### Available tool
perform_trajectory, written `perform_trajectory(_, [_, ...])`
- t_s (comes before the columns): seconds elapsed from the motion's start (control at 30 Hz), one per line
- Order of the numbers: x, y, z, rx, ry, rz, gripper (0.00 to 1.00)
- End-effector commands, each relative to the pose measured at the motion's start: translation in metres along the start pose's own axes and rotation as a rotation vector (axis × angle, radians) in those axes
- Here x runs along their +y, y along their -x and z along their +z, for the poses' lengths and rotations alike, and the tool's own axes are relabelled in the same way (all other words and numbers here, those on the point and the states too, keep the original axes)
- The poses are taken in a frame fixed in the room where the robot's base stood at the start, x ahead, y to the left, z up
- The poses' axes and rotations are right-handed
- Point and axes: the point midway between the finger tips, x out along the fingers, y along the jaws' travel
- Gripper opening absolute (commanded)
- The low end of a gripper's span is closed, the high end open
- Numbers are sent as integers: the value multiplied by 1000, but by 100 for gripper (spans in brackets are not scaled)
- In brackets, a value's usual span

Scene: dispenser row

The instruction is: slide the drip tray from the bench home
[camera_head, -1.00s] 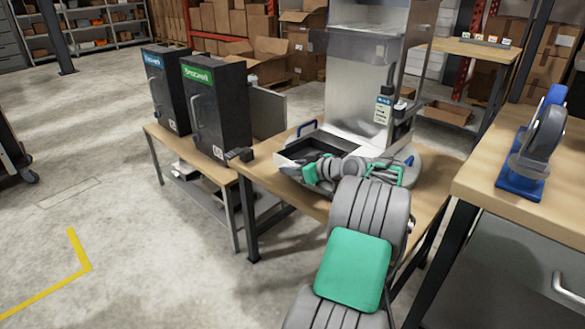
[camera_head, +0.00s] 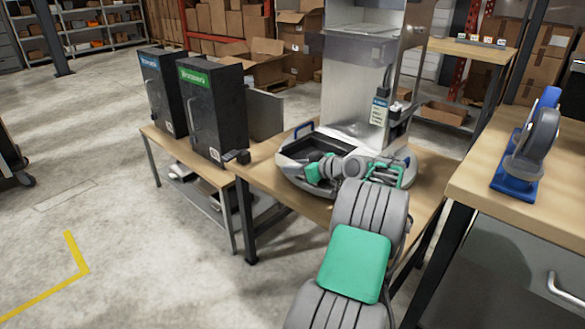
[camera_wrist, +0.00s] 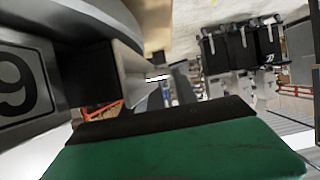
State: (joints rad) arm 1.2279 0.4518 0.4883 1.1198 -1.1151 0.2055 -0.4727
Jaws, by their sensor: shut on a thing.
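The drip tray (camera_head: 318,146) is a black, shallow, open tray at the left of the dispenser's rounded grey base (camera_head: 287,160), within its rim. My gripper (camera_head: 312,170) is at the tray's front, shut on it, with the green hand and grey wrist to the right. The dispenser (camera_head: 352,90) is a tall metal body standing on the bench (camera_head: 258,178). In the wrist view, a dark block (camera_wrist: 85,72), perhaps part of the tray, lies beneath a curved grey rim (camera_wrist: 105,15). The fingertips and their contact are hidden.
Two black dispenser boxes (camera_head: 215,115) stand on a lower bench to the left. A blue-based device (camera_head: 525,150) stands on a wooden table at the right. The floor at front left is clear.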

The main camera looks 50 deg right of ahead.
Motion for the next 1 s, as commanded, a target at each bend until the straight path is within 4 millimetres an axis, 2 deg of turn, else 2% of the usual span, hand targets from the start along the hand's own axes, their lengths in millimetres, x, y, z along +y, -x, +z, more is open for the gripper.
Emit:
perform_trajectory(0.93, [34, 2, -2, 2, 3, 1, 0])
perform_trajectory(0.97, [34, 2, -2, 2, 4, 1, 36])
perform_trajectory(1.0, [33, 2, -2, 2, 4, 1, 39])
